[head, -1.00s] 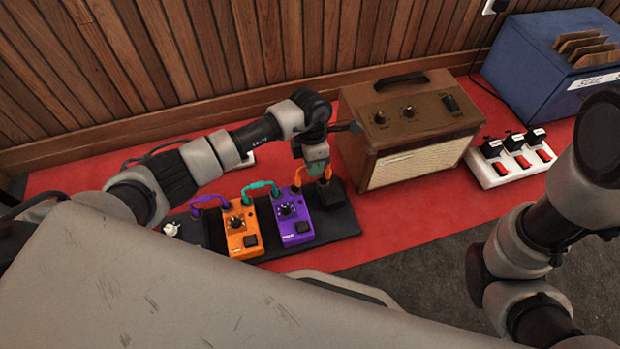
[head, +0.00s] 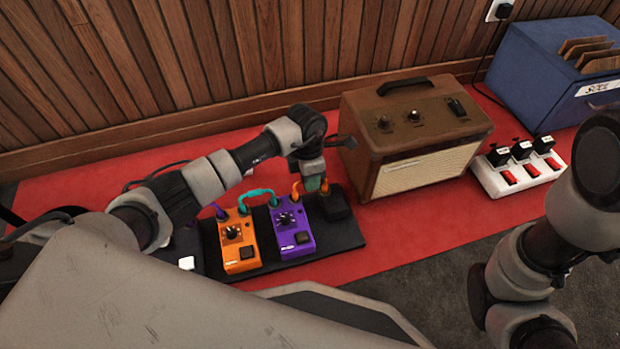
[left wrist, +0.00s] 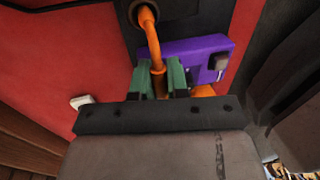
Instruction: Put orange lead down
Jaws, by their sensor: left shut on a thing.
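My left gripper (head: 314,183) is shut on the orange lead (head: 296,188), over the right part of the black pedalboard (head: 345,238). In the left wrist view its green fingertips (left wrist: 160,78) pinch the orange lead (left wrist: 153,38), which arches to a socket on a dark pedal. In the head view that black pedal (head: 335,208) stands right of the purple pedal (head: 293,230). One side of the lead comes down at the purple pedal's top; the gripper partly hides the lead, so I cannot tell how each plug sits. My right gripper is out of view.
An orange pedal (head: 238,247) stands left of the purple one, joined by a teal lead (head: 257,192). A brown amplifier (head: 415,135) stands behind to the right. A white power strip (head: 520,172) and blue crate (head: 548,75) are farther right. Red mat (head: 400,225) is bare in front.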

